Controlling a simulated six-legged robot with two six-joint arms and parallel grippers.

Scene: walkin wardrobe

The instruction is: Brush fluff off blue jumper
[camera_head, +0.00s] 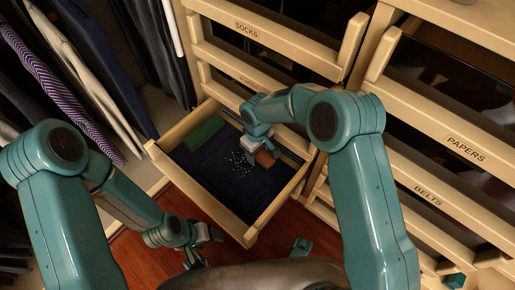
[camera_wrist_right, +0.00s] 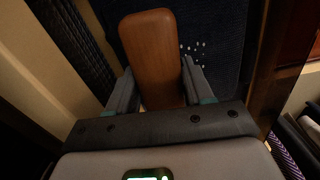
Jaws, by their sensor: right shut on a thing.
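The blue jumper (camera_head: 236,178) lies folded, dark navy, in the open drawer. White fluff specks (camera_head: 240,162) are scattered over its upper middle; some specks also show in the right wrist view (camera_wrist_right: 194,47). My right gripper (camera_head: 258,148) is inside the drawer, near its back right, shut on a brown wooden brush (camera_wrist_right: 150,55). The brush (camera_head: 266,158) is just right of the fluff; I cannot tell whether it touches the jumper. My left gripper (camera_head: 200,245) hangs low in front of the drawer, away from the jumper; its fingers are small and dark.
The pale wooden drawer (camera_head: 167,164) is pulled out, its walls around the jumper. A green folded item (camera_head: 205,132) lies at its back left. Closed drawer fronts marked SOCKS (camera_head: 247,29), BELTS (camera_head: 428,196) and PAPERS (camera_head: 466,148) surround it. Clothes (camera_head: 75,70) hang at left.

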